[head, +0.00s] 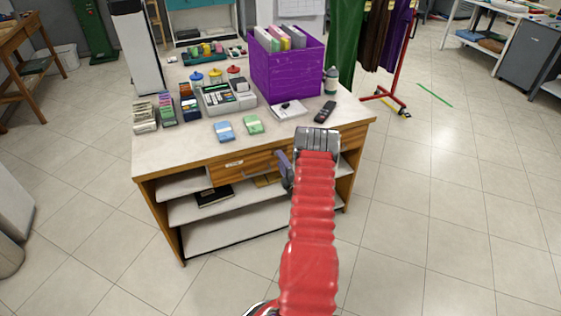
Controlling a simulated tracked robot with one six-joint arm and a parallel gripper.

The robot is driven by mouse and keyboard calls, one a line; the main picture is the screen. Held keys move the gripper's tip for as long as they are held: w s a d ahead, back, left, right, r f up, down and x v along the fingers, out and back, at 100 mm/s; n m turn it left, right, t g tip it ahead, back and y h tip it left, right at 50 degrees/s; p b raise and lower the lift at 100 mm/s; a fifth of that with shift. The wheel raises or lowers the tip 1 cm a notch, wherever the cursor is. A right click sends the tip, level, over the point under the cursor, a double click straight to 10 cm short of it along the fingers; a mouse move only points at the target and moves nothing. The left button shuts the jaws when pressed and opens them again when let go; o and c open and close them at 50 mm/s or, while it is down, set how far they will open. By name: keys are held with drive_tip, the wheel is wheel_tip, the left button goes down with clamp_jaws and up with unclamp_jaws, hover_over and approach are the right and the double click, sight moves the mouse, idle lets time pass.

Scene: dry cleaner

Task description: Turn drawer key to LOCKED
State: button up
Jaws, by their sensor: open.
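The wooden drawer front (225,173) is under the top of the counter, with a small pale label (234,163) on it. I cannot make out a key or a LOCKED mark; the gripper and arm cover part of the drawer area. My gripper (287,168) is open at the end of my red arm, in front of the drawer's right part. Its jaws are mostly hidden behind the wrist, and I cannot tell whether they touch anything.
The counter top (185,152) bears a cash register (228,97), a purple crate (288,70) of folders, a dark remote-like device (325,112) and cloth-like packets (225,130). Open shelves (235,226) lie below. The tiled floor at right is clear up to a red garment rack (405,50).

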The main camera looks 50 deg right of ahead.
drive_tip(key=v, duration=1.2)
drive_tip(key=shift+s+a, duration=0.2)
drive_tip(key=shift+s, duration=0.1)
drive_tip(key=shift+f, duration=0.15)
drive_tip(key=s+a+f+m+g+y, duration=0.1)
drive_tip(key=s+f+m+g+y, duration=0.2)
drive_tip(key=f, duration=0.4)
drive_tip(key=s+a+f+m+g, duration=0.1)
drive_tip(key=s+f+m+g, duration=0.2)
drive_tip(key=f+m+g, duration=0.25)
drive_tip(key=s+a+r+m+y, duration=0.1)
drive_tip(key=s+a+r+y, duration=0.1)
drive_tip(key=a+r, duration=2.2)
drive_tip(key=s+a+r+m+g+y, duration=0.1)
drive_tip(key=a+r+y, duration=0.3)
drive_tip(key=a+r, duration=2.1)
drive_tip(key=shift+s+a+r+m, duration=0.3)
drive_tip(key=shift+s+r+m, duration=0.2)
drive_tip(key=shift+m, duration=0.25)
